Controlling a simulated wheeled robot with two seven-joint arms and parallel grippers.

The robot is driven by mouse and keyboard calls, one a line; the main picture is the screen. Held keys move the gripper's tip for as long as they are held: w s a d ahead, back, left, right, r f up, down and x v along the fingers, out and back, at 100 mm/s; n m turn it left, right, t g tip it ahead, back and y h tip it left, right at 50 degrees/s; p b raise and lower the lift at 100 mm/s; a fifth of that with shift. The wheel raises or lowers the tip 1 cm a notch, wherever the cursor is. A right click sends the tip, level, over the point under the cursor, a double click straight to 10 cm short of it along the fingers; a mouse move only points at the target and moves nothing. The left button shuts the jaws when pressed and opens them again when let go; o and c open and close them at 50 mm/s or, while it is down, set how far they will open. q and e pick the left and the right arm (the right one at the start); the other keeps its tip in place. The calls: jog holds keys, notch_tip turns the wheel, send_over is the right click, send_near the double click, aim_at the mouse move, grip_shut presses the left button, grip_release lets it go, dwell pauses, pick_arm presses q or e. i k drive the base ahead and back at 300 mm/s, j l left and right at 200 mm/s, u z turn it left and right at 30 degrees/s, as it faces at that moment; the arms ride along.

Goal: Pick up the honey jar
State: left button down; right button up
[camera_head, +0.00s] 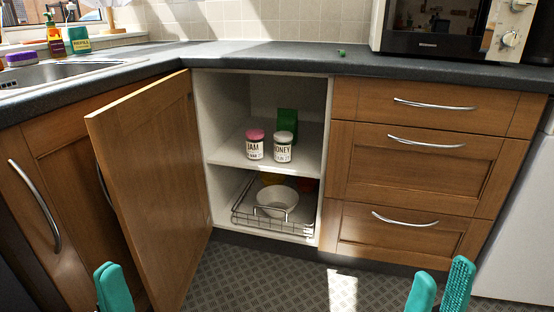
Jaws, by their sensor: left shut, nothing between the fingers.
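The honey jar (283,153), white with a pale lid and dark lettering, stands upright on the middle shelf of the open corner cabinet. A jam jar (255,150) with a pink lid stands just to its left. A green item (287,120) is behind the honey jar and partly hidden by it. My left gripper (111,277) is shut and empty at the bottom left, in front of the open door. My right gripper (442,277) is open and empty at the bottom right, in front of the drawers. Both are well apart from the jars.
The wooden cabinet door (150,180) stands swung open on the left. A wire rack (245,215) with a white bowl (276,200) is below the shelf (230,157). Drawers (420,155) with metal handles border the opening on the right. The floor (260,275) in front is clear.

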aim_at(282, 151)
jog(key=k+j+z, duration=0.15)
jog(key=j, duration=0.35)
jog(key=k+j+z, duration=0.2)
jog(key=j, duration=0.3)
jog(key=k+j+z, duration=0.15)
jog(key=k+j, duration=0.25)
jog(key=i+l+z, duration=0.1)
jog(key=i+l, duration=0.2)
jog(key=i+l+z, duration=0.1)
jog(key=i+l, duration=0.15)
jog(key=i, duration=0.3)
jog(key=i+l+z, duration=0.15)
jog(key=i, duration=0.3)
jog(key=i+l+z, duration=0.1)
jog(key=i+l, duration=0.15)
jog(key=i, duration=0.2)
jog(key=i+j, duration=0.4)
jog(key=i, duration=0.05)
